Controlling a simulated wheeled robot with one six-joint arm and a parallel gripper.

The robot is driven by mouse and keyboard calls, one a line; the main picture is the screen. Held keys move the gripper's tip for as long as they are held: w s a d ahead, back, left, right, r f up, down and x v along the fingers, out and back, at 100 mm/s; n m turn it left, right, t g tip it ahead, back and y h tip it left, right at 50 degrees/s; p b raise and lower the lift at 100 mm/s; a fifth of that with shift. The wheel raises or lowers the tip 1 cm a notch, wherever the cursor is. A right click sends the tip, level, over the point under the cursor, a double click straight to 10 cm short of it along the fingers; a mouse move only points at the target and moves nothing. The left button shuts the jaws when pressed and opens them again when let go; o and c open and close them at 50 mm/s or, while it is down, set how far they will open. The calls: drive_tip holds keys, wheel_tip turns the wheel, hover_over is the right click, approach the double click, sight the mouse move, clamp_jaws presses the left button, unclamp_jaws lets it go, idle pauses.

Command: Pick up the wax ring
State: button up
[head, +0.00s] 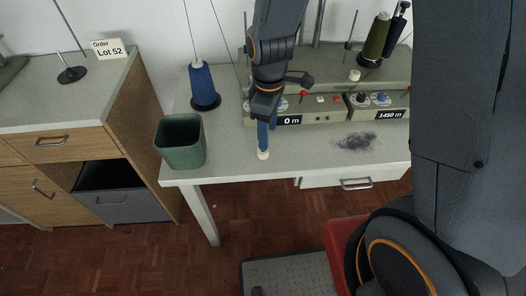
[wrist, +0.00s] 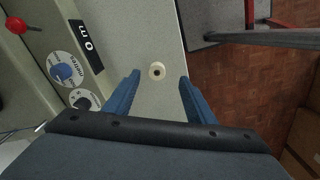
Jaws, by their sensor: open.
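The wax ring is a small cream-coloured ring with a dark hole. In the head view the wax ring (head: 263,154) shows just below my gripper (head: 265,138) at the table's front edge. My gripper, also in the wrist view (wrist: 159,77), is open, with its two fingers apart. I see no finger touching the ring. The exact height of the fingertips over the table is hard to tell.
A green bin (head: 181,142) stands at the table's left front corner, with a blue thread cone (head: 203,84) behind it. The station's panel with dials (head: 340,106) runs along the back. A dark thread clump (head: 356,141) lies to the right. The table edge (wrist: 183,45) is close by.

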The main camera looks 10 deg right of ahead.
sight(264, 152)
drive_tip(key=shift+w+a+f+n, duration=0.1)
drive_tip(key=shift+a+f+n, duration=0.45)
drive_tip(key=shift+f, duration=0.2)
wheel_tip(264, 152, down, 2)
drive_tip(key=shift+d, duration=0.1)
drive_tip(key=shift+w+f+p, duration=0.25)
drive_tip(key=shift+f+p, duration=0.4)
drive_tip(key=shift+f, duration=0.65)
drive_tip(key=shift+w+f+p, duration=0.2)
drive_tip(key=shift+f+p, duration=0.4)
drive_tip(key=shift+f, duration=0.7)
drive_tip(key=shift+c, duration=0.4)
drive_tip(key=c, duration=1)
